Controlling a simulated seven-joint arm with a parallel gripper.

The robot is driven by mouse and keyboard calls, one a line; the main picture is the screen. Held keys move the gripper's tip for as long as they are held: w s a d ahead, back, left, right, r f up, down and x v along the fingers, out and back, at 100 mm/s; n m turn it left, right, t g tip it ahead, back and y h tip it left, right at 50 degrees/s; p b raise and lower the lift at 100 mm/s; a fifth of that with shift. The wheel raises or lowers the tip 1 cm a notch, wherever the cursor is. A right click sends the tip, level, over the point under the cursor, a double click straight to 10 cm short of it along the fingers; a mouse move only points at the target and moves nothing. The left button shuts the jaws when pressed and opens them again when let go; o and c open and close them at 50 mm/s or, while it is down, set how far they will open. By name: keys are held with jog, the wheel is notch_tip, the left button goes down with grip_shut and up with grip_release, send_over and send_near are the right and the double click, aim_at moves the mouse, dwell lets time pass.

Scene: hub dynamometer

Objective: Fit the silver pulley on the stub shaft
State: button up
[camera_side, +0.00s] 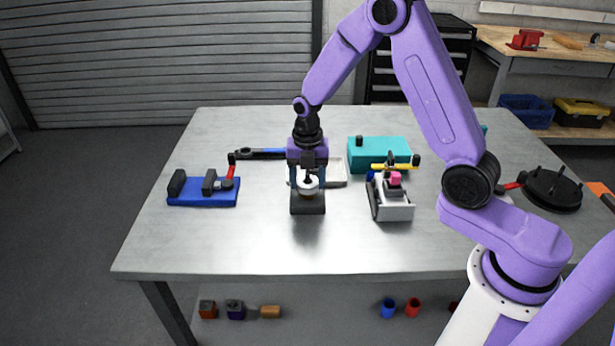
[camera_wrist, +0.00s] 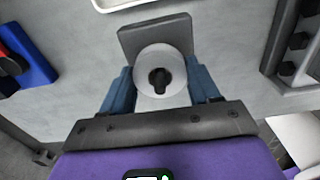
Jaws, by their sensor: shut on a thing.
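The silver pulley (camera_wrist: 146,62) is a pale disc between the blue fingers of my gripper (camera_wrist: 161,84) in the wrist view. My gripper is shut on it. A dark keyhole-shaped area fills the pulley's middle; I cannot tell whether it is an empty bore or the stub shaft's end. In the side view the pulley (camera_side: 308,188) shows at my gripper (camera_side: 308,183), just above a dark block (camera_side: 307,208) on the table. The dark block's grey plate (camera_wrist: 150,36) shows behind the pulley in the wrist view. I cannot make out the stub shaft separately.
A blue clamp fixture (camera_side: 204,196) stands left, with a blue-handled tool (camera_side: 262,153) behind. A white tray (camera_side: 334,178), a teal box (camera_side: 380,152) and a white-grey device (camera_side: 394,210) stand right. A black disc (camera_side: 552,189) lies far right. The front table is clear.

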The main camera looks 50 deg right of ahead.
jog(key=shift+f, duration=0.15)
jog(key=o, duration=0.7)
jog(key=shift+r, duration=5.45)
jog(key=s+a+r+m, duration=0.1)
jog(key=s+a+m, duration=0.25)
jog(key=s, duration=0.35)
jog(key=s+a+r+m, duration=0.2)
jog(key=s+a+m, duration=0.15)
jog(key=s, duration=0.45)
jog(key=s+d+m, duration=0.1)
jog(key=s+m, duration=0.1)
jog(key=s, duration=0.3)
jog(key=s+d+m, duration=0.2)
jog(key=s, duration=0.4)
jog(key=s+d+m, duration=0.1)
jog(key=s+m, duration=0.2)
jog(key=s, duration=0.2)
jog(key=shift+s+d+f, duration=0.25)
jog(key=shift+s+f, duration=0.1)
jog(key=shift+s, duration=0.05)
